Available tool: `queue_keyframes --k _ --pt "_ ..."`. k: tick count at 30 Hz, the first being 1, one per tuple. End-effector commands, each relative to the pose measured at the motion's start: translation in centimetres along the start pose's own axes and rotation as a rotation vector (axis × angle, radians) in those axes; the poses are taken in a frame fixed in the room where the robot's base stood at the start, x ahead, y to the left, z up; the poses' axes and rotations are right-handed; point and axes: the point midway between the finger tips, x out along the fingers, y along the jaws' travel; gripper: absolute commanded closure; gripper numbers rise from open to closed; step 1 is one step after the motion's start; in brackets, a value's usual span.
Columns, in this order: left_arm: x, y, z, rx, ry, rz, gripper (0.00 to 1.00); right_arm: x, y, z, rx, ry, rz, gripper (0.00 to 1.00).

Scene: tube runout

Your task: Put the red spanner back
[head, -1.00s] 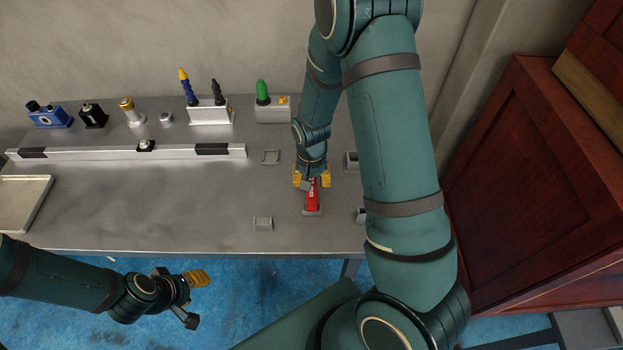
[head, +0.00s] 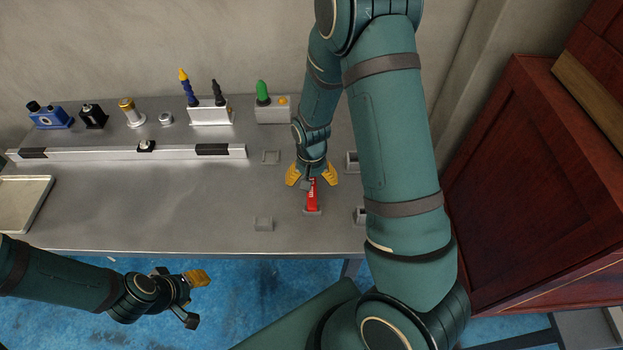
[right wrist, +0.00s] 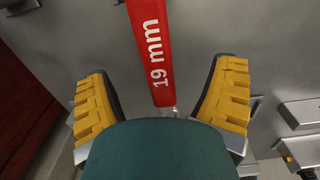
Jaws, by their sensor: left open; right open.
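In the right wrist view the spanner (right wrist: 152,45), marked "19 mm", runs between the two yellow fingers of the right gripper (right wrist: 161,85). Both fingers stand apart from it, with a gap on each side. My left gripper (head: 198,298) is open and empty, in front of the bench's near edge, over the blue floor.
A long rail (head: 100,153), a control block (head: 210,113) and a green-knobbed unit (head: 272,112) are behind. A tray (head: 22,205) is at left. A red-brown cabinet (head: 530,190) stands right.

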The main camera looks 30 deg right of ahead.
Motion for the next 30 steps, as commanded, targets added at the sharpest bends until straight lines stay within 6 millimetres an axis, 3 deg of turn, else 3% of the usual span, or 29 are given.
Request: queue_keyframes --k 30 --pt "-3.4 1.3 -0.5 0.0 0.0 0.0 0.55 -4.8 0.0 0.0 -0.001 0.0 0.0 0.15"
